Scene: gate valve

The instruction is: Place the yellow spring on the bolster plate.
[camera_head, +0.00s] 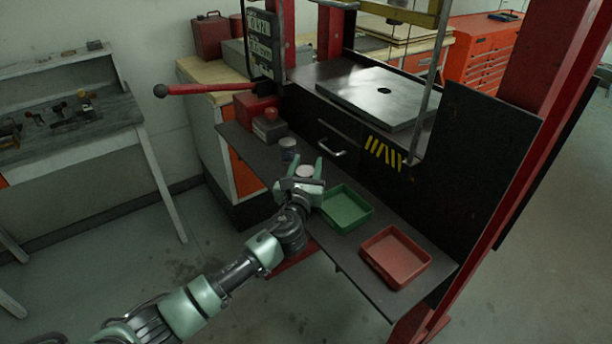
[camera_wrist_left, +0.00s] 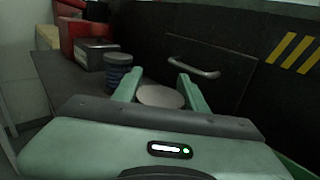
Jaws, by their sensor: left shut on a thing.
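My left gripper (camera_head: 301,176) is over the dark shelf in front of the press. Its fingers are on either side of a pale, round, flat-topped thing (camera_head: 304,171), shut on it. In the left wrist view the same pale round top (camera_wrist_left: 160,97) shows between the fingers (camera_wrist_left: 161,88); its sides are hidden. I cannot make out a yellow spring in either view. The bolster plate (camera_head: 350,88) is the flat metal plate with a dark central hole on the press bed, up and to the right of the gripper. Its top looks bare. My right gripper is not in view.
On the shelf (camera_head: 245,147), a green tray (camera_head: 346,226) and a red tray (camera_head: 396,277) lie right of the gripper. A dark jar (camera_head: 289,156) and red and grey boxes (camera_head: 268,128) stand beyond it. A press upright (camera_head: 328,35) and a dark side panel (camera_head: 488,140) flank the plate.

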